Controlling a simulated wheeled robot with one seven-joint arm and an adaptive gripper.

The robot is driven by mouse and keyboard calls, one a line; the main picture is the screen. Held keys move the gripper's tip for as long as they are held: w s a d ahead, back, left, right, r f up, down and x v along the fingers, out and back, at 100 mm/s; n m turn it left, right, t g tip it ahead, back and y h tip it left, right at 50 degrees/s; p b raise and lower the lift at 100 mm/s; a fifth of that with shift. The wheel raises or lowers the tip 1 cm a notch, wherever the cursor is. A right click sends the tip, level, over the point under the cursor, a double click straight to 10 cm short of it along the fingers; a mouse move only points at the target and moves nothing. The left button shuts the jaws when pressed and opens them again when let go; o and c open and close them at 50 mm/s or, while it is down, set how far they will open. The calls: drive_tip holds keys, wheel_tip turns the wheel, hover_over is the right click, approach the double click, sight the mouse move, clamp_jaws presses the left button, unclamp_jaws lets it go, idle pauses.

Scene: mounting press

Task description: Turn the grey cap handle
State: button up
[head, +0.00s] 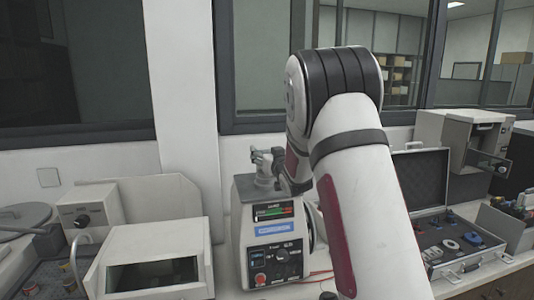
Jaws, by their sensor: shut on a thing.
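The mounting press (268,238) stands on the bench at the centre, with a small display, a blue label, knobs and a red button on its front. Its grey cap handle (262,158) sits on top of the press. My gripper (278,160) is at the right side of the handle, shut on it. My own arm hides much of the gripper and the right side of the press, so the exact finger contact is hard to see.
A white box-like machine (150,262) with a dark window stands close on the left. An open case (455,240) with small parts lies on the right, and a grey cabinet unit (465,135) stands behind it. A wall and windows close off the back.

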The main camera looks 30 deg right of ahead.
drive_tip(key=o, duration=1.2)
drive_tip(key=v, duration=1.2)
